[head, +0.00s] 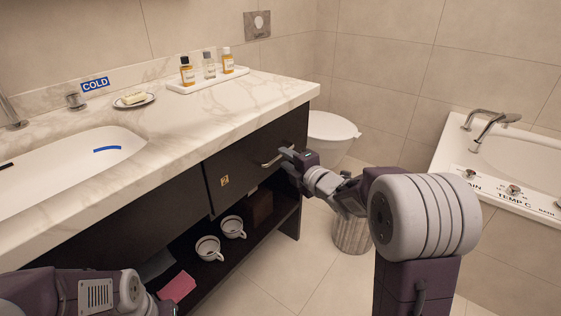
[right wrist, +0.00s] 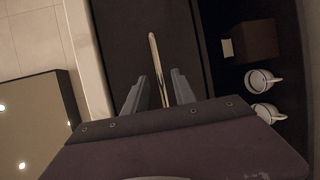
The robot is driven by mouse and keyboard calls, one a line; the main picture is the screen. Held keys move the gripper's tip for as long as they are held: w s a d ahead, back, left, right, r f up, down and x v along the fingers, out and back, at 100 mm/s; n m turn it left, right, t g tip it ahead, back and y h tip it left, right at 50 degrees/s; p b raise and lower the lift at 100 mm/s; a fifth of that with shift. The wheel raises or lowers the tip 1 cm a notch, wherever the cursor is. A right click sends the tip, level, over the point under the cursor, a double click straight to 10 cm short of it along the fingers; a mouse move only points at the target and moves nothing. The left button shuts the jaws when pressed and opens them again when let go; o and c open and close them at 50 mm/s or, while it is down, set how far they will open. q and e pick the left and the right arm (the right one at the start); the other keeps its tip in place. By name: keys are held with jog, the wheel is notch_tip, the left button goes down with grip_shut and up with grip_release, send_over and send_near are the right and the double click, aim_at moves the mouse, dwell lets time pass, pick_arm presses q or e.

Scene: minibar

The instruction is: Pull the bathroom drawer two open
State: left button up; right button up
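The drawer two front (head: 238,172) is dark wood with a small orange label marked 2, under the marble counter. It looks about flush with the cabinet; I cannot tell if there is a slight gap. Its pale metal bar handle (head: 270,162) is at the front's right part. My right gripper (head: 287,156) is at the handle. In the right wrist view, the handle (right wrist: 156,58) runs between the two separated fingers of the right gripper (right wrist: 158,90), with space on both sides. Part of my left arm shows at the bottom left of the head view, but its fingers do not.
Two white cups (head: 208,248) and a pink cloth (head: 177,287) are on the open shelf below. A waste bin (head: 352,234) and toilet (head: 329,136) stand behind my right arm. The counter (head: 190,116) holds a bottle tray (head: 207,82) and soap dish (head: 134,100). Floor (head: 292,262) is clear before the cabinet.

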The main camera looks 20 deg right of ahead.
jog(key=shift+b+x, duration=0.35)
jog(key=shift+x, duration=1.6)
grip_shut()
